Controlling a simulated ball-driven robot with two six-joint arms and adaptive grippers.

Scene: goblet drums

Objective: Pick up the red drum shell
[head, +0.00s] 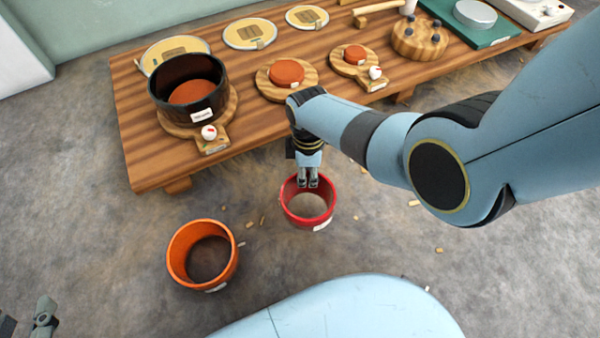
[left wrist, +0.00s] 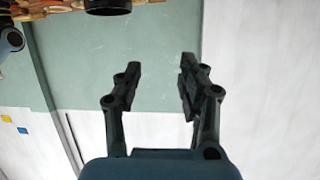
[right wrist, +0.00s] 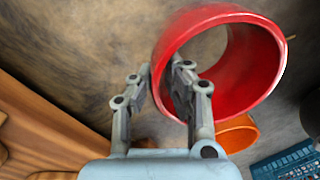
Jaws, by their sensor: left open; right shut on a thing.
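The red drum shell (head: 300,221) is an open ring with a white label, below the front edge of the low wooden table. My right gripper (head: 308,183) reaches down to its far rim. In the right wrist view, the fingers (right wrist: 161,80) are shut on the wall of the red shell (right wrist: 252,75), one finger inside and one outside. I cannot tell whether the shell touches the floor. My left gripper (left wrist: 155,80) is open and empty in the left wrist view, facing a green and white wall. Part of it shows at the lower left of the head view.
An orange shell (head: 222,268) stands on the floor left of the red one. The wooden table (head: 150,150) holds a black shell (head: 165,99), round boards and orange discs (head: 287,72). Small wood chips litter the floor.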

